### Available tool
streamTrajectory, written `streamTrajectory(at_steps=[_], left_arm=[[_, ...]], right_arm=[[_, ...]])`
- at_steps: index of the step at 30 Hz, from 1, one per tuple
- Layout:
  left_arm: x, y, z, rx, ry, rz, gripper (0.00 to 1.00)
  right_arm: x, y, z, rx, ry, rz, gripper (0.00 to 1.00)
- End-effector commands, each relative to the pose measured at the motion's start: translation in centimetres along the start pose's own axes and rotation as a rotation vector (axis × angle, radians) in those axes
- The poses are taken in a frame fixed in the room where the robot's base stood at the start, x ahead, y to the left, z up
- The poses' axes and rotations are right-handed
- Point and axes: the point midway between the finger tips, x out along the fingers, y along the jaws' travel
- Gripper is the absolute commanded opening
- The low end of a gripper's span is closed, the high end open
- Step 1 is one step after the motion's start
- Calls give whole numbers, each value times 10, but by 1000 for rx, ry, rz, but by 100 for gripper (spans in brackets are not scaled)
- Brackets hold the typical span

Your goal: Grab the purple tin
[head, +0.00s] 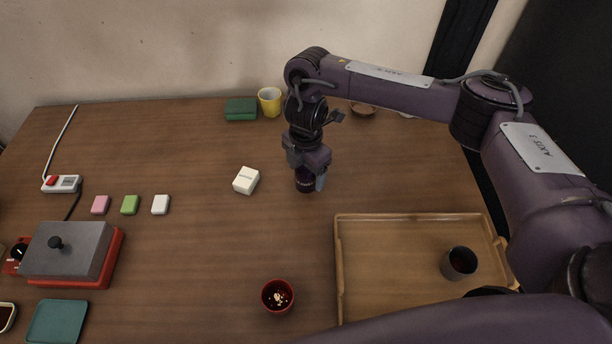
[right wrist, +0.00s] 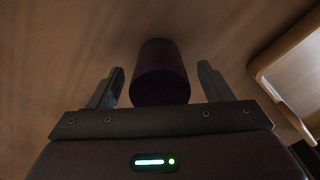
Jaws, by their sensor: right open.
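The purple tin (head: 305,184) stands on the wooden table, dark and partly hidden by my right gripper (head: 309,178) just above and around it. In the right wrist view the tin (right wrist: 160,72) sits between the two open fingers of the right gripper (right wrist: 162,84). A gap shows on each side, so the fingers do not touch it. My left gripper is not in the frames.
A wooden tray (head: 400,300) with a dark cup (head: 459,263) lies to the right. A white box (head: 246,180) is left of the tin. A red bowl (head: 277,296) stands in front. A yellow mug (head: 270,101) and green box (head: 241,108) are behind. Table between them is clear.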

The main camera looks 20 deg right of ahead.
Motion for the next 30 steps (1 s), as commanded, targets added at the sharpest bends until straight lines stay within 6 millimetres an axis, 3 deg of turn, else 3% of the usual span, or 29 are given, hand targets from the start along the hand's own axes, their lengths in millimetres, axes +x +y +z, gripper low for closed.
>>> streamTrajectory(at_steps=[8, 19, 30], left_arm=[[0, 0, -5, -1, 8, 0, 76], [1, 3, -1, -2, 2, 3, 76], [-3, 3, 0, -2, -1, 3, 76]], right_arm=[[2, 1, 0, 0, -1, 2, 73], [2, 0, 0, 0, -1, 1, 25], [-6, 1, 0, -1, -1, 3, 25]])
